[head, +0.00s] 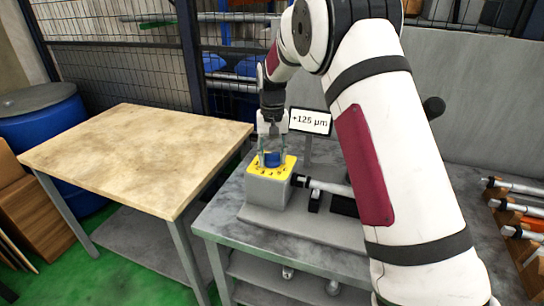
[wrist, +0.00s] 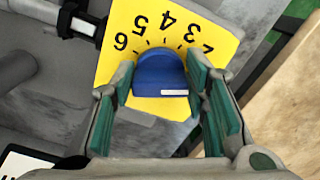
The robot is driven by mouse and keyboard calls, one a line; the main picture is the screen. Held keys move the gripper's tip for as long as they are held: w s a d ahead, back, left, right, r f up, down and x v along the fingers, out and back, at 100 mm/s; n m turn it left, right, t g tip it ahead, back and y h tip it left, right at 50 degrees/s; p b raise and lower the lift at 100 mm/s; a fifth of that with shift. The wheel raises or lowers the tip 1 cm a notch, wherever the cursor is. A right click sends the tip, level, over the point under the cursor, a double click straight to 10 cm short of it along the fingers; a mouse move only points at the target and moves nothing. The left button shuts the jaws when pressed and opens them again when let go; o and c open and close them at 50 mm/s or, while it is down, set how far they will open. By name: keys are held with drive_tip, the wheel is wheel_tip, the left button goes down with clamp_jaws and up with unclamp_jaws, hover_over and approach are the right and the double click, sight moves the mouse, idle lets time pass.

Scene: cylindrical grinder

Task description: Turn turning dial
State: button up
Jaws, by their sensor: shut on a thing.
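The turning dial is a blue round knob (wrist: 160,78) with a white mark, set on a yellow number plate (wrist: 140,28) with black digits; 2, 3, 4, 5 and 6 show in the wrist view. In the head view the dial (head: 272,160) sits on top of a grey block (head: 266,190) on the metal table. My gripper (wrist: 165,90) points down over the dial, with its green-padded fingers on both sides of it, shut on it. In the head view my gripper (head: 272,152) is upright above the plate. Part of the digit scale is hidden.
A display (head: 311,121) reading +125 µm stands just behind the block. A spindle (head: 322,185) lies to the block's right. A wooden-topped table (head: 140,150) is clear at left. Metal shafts (head: 515,187) lie on a rack at far right.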

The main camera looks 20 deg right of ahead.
sight(273, 153)
drive_tip(key=shift+d+n+b, duration=0.1)
drive_tip(key=shift+n+b, duration=0.35)
drive_tip(key=shift+n, duration=1.65)
drive_tip(key=o, duration=1.1)
drive_tip(key=shift+r, duration=0.1)
wheel_tip(273, 153, up, 12)
drive_tip(key=shift+f, duration=0.1)
